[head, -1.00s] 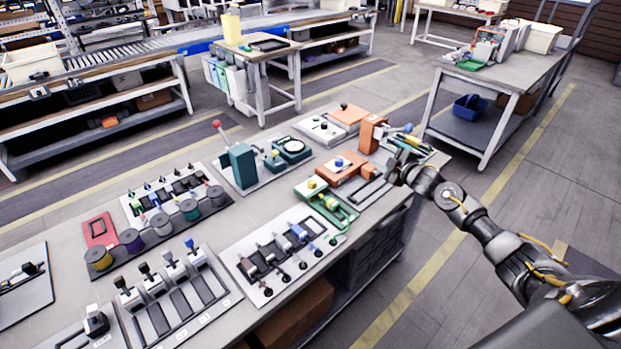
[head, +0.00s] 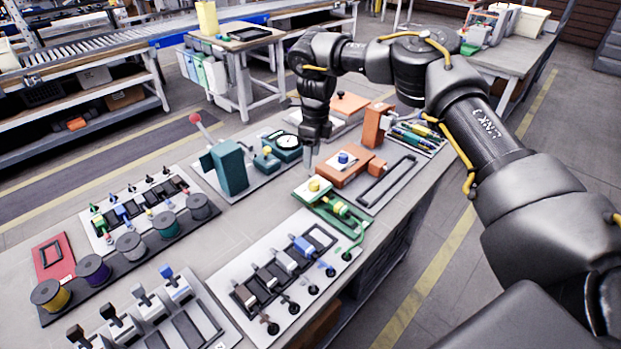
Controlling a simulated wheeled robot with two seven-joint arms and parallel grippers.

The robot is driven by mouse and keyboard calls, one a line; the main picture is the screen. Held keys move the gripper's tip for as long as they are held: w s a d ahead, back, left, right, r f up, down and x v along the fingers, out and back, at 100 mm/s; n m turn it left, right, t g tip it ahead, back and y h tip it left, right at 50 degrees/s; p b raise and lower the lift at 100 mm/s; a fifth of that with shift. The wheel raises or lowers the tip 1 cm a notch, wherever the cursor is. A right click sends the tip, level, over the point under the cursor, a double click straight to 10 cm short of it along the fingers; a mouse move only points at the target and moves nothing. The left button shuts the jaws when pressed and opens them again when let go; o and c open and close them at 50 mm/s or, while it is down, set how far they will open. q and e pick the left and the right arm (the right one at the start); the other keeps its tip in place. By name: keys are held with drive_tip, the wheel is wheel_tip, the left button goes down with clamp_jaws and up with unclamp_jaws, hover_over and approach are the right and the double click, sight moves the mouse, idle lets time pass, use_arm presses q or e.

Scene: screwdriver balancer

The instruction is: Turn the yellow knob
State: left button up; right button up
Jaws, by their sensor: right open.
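A yellow knob (head: 314,185) sits on top of a green fixture (head: 322,201) with a yellow-green cylinder, near the right part of the workbench. Another small yellow knob (head: 267,150) sits on a teal box further back, beside a round gauge (head: 288,142). My right gripper (head: 309,162) points down just behind and above the knob on the green fixture, apart from it in the picture. Its jaws are open, though the gap between the fingers is hard to see. It holds nothing visible. My left gripper is out of view.
An orange fixture with a blue knob (head: 343,158) stands right of the gripper. An orange block (head: 375,124) and a tray of screwdrivers (head: 414,137) are further right. A teal press with a red-balled lever (head: 228,166) stands to the left. Several wire spools (head: 130,245) line the left side.

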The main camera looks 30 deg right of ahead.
sight(314, 182)
drive_tip(key=shift+h, duration=0.3)
drive_tip(key=f, duration=0.3)
drive_tip(key=f+p, duration=0.1)
drive_tip(key=f, duration=0.2)
drive_tip(key=f+p, duration=0.1)
drive_tip(key=f, duration=0.2)
drive_tip(key=shift+s+d+f, duration=0.15)
drive_tip(key=shift+d+f, duration=0.2)
drive_tip(key=shift+d, duration=0.05)
drive_tip(key=c, duration=1)
